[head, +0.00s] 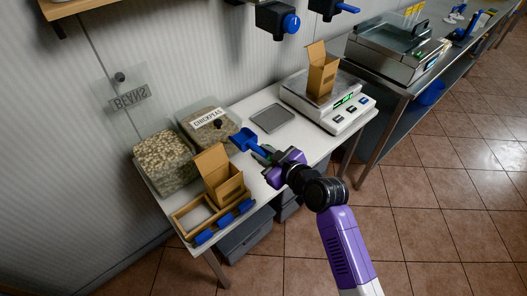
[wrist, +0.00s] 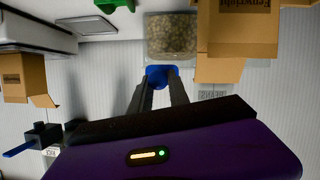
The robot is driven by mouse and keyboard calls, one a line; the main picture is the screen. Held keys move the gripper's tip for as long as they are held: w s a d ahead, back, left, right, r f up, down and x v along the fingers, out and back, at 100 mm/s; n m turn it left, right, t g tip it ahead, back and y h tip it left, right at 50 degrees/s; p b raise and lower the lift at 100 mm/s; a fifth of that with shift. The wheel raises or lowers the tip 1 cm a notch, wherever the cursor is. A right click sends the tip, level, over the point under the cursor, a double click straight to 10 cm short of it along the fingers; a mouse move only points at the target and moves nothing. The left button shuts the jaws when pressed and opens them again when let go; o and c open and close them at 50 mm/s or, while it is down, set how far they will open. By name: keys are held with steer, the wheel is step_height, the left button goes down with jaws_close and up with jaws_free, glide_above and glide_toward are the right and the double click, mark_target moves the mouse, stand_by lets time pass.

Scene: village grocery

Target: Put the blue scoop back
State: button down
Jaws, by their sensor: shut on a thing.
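The blue scoop (head: 244,139) is held at the tips of my gripper (head: 268,158), above the white table in front of the chickpeas bin (head: 208,120). In the wrist view, a blue part of the scoop (wrist: 160,72) shows between the two dark fingers of my gripper (wrist: 160,80), which are shut on it. Most of the scoop is hidden there. A bin of pale legumes (wrist: 172,38) lies beyond it in that view. A wooden tray (head: 180,226) with blue-handled items stands at the table's front left.
The beans bin (head: 166,165) has a raised clear lid (head: 130,94). A grey plate (head: 272,118) lies on the table. A scale (head: 345,112) bears another box (head: 321,77). Dispensers (head: 275,20) hang above.

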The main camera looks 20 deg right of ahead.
mark_target(263, 189)
step_height(263, 189, down, 15)
steer(key=b, duration=1.2)
steer(key=shift+f, duration=0.1)
steer(key=c, duration=1.2)
jaws_free()
steer(key=shift+o, duration=0.2)
steer(key=v, duration=0.8)
steer(key=shift+w, duration=0.1)
